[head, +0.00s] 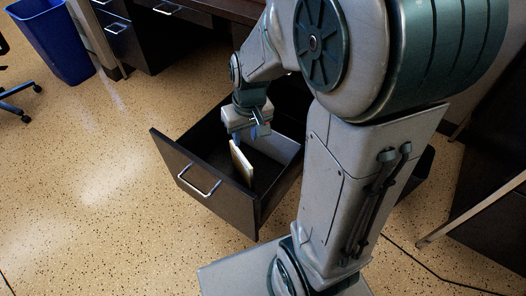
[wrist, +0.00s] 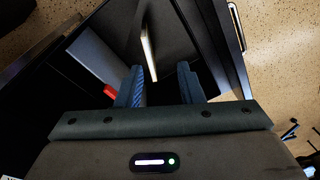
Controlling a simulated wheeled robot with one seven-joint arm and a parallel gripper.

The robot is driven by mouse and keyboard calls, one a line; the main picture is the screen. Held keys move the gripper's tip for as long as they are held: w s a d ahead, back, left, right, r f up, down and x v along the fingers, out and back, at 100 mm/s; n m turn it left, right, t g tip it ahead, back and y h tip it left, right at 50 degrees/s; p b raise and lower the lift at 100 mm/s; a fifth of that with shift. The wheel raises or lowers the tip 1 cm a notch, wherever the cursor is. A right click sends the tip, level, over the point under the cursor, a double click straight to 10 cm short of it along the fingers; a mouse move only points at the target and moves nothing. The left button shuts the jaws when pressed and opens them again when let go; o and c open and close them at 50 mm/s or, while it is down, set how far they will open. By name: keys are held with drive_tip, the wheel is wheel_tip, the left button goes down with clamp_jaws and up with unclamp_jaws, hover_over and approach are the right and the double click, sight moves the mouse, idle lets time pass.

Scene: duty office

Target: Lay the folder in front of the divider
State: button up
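The folder appears to be a thin cream slab (head: 241,163) standing on edge in the open drawer. In the wrist view its pale edge (wrist: 148,48) shows between the finger lines, nearer the left finger. A pale grey panel, apparently the divider (head: 277,148), stands across the drawer behind it; it also shows at left in the wrist view (wrist: 96,54). My gripper (head: 247,134) is low over the drawer, close to the folder. In the wrist view its fingers (wrist: 160,80) are spread with a wide gap. I cannot tell whether they touch the folder.
The dark drawer (head: 183,165) is pulled out, its handle front facing lower left. A small red thing (wrist: 109,91) shows beside the left finger. A desk (head: 205,8) stands behind, with a blue bin (head: 55,38) at far left. The speckled floor left of the drawer is clear.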

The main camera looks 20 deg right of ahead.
drive_tip(key=s+r+m, duration=0.1)
drive_tip(key=s+r, duration=0.4)
drive_tip(key=s, duration=0.6)
drive_tip(key=shift+d+h, duration=0.3)
drive_tip(key=shift+h, duration=0.1)
drive_tip(key=shift+w, duration=0.1)
